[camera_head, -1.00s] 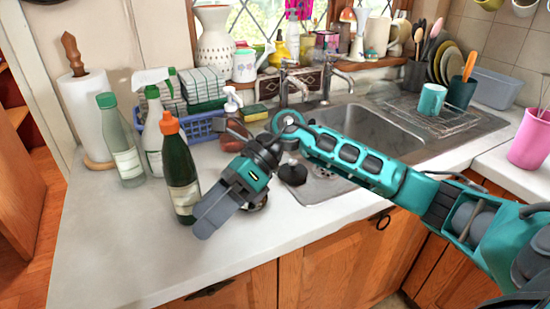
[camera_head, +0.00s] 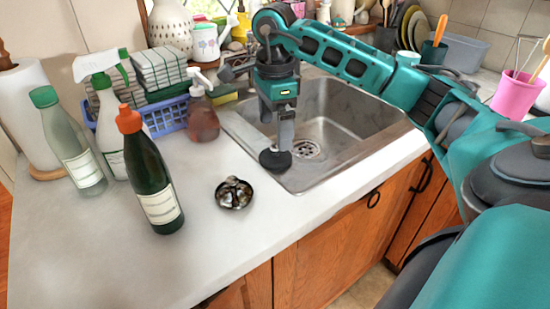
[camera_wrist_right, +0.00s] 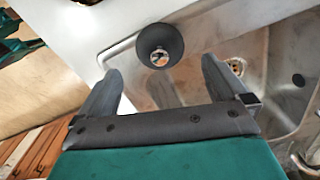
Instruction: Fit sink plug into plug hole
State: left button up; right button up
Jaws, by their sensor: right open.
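The sink plug (camera_head: 275,160) is a black round disc resting on the steel rim at the sink's near left edge. In the right wrist view the plug (camera_wrist_right: 160,45) shows a shiny metal centre and lies just beyond and between the fingertips. My right gripper (camera_head: 283,146) points down at the plug, its fingers partly overlapping it in the head view. In the right wrist view the gripper (camera_wrist_right: 162,72) is open, with nothing between its fingers. The plug hole (camera_head: 307,149) is a perforated drain in the basin floor, right of the plug; it also shows in the right wrist view (camera_wrist_right: 237,66).
A small dish (camera_head: 234,193) stands on the counter left of the plug. A dark green bottle (camera_head: 156,185), a pale green bottle (camera_head: 75,150) and a soap dispenser (camera_head: 202,120) stand further left and behind. The front counter is mostly clear.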

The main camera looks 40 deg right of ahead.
aim_at(275, 153)
notch_tip(275, 153, down, 6)
jog(key=shift+d+r, duration=0.1)
dwell(0.4)
jog(key=c, duration=1)
jog(key=shift+o, duration=0.2)
jog(key=shift+r, duration=0.1)
